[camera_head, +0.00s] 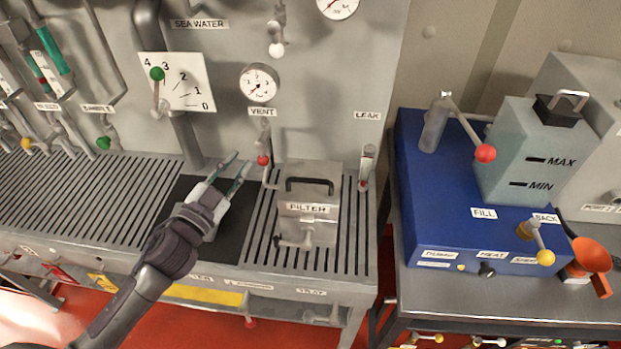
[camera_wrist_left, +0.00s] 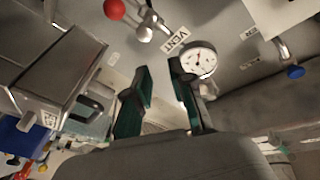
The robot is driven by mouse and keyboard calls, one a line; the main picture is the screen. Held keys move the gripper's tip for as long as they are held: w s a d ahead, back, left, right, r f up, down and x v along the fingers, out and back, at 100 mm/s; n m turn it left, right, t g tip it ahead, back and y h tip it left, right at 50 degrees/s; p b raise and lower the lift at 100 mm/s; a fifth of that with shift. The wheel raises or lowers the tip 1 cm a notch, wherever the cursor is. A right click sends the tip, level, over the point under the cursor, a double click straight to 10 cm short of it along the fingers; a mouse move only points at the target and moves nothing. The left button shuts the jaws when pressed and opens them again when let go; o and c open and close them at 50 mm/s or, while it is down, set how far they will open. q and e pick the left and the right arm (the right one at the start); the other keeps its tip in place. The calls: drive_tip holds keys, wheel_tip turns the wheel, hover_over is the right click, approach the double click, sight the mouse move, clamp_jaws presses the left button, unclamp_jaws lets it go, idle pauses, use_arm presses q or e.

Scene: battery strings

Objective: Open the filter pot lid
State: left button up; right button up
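The filter pot (camera_head: 328,231) is a grey metal box with a "FILTER" label on the slatted bench. Its lid (camera_head: 331,174) looks shut and carries a dark bar handle (camera_head: 310,181). A small latch-like part and a lever are on its front. My right gripper is not in view.
A vent valve with a red knob (camera_head: 263,160) is on the wall, left of and behind the pot. A leak tube (camera_head: 367,163) stands right of it. A gauge (camera_head: 259,82) is above. A blue unit (camera_head: 425,190) stands on the right table.

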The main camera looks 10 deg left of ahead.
sight(302, 180)
use_arm(q)
drive_tip(key=d+r+m+g+h, duration=0.3)
drive_tip(key=r+m+g+h, duration=0.15)
drive_tip(key=m+h, duration=0.4)
drive_tip(key=s+f+m+g, duration=0.4)
drive_tip(key=m+g, duration=0.3)
drive_tip(key=g, duration=0.2)
drive_tip(key=p+x, duration=0.1)
drive_tip(key=x, duration=0.3)
drive_tip(key=p+x, duration=0.2)
drive_tip(key=x, duration=0.2)
drive_tip(key=p+x, duration=0.1)
drive_tip(key=x, duration=0.3)
drive_tip(key=shift+w+d+r, duration=0.15)
drive_tip(key=shift+r, duration=0.15)
drive_tip(key=shift+w+d+f+p, duration=0.1)
drive_tip(key=shift+d+f+p, duration=0.05)
drive_tip(key=shift+d+p, duration=0.2)
clamp_jaws()
